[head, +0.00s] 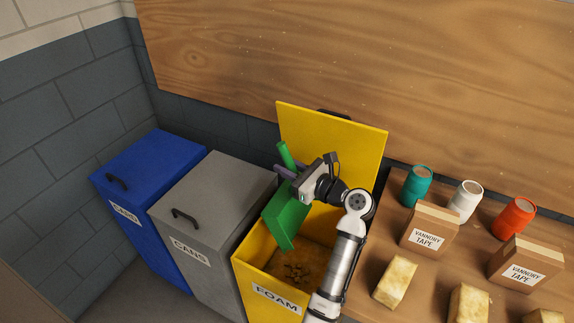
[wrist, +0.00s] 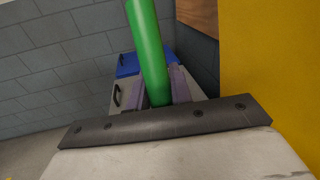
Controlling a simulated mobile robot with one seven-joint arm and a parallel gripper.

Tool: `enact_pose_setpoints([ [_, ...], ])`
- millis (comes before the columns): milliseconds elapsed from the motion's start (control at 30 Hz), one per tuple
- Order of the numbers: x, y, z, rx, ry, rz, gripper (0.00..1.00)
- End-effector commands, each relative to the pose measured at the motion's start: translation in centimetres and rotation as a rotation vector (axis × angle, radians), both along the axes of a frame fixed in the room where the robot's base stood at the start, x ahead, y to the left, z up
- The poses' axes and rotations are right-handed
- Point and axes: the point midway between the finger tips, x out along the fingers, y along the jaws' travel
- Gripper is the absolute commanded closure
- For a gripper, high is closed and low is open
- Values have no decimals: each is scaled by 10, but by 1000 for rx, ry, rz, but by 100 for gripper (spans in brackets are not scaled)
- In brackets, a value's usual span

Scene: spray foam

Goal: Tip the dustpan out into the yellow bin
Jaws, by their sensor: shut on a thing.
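The yellow bin (head: 270,298), labelled FOAM, stands in the middle of the head view with its lid (head: 335,140) raised at the back. My gripper (head: 286,173) is over the bin, shut on the green handle of the dustpan (head: 286,218). The pan hangs steeply tilted, its lower edge down in the bin's opening. Brown crumbs (head: 298,272) lie on the brownish surface inside the bin. In the wrist view the green handle (wrist: 148,50) rises between the purple fingers of my gripper (wrist: 160,92). The pan itself is out of sight there.
A grey CANS bin (head: 212,193) and a blue bin (head: 150,165) stand closed at the left. At the right, a wooden bench (head: 425,275) bears cans, tape boxes (head: 430,228) and yellowish foam blocks (head: 395,281). A wood panel (head: 350,60) is on the wall behind.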

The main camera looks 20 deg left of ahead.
Motion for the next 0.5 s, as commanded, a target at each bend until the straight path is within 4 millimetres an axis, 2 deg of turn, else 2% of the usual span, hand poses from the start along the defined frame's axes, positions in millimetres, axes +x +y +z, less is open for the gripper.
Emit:
enact_pose_setpoints([
  [167,2,-5,-3,-3,6,-9,100],
  [267,2,-4,6,-52,0,-8,100],
  [500,3,-4,34,-342,3,-14,100],
])
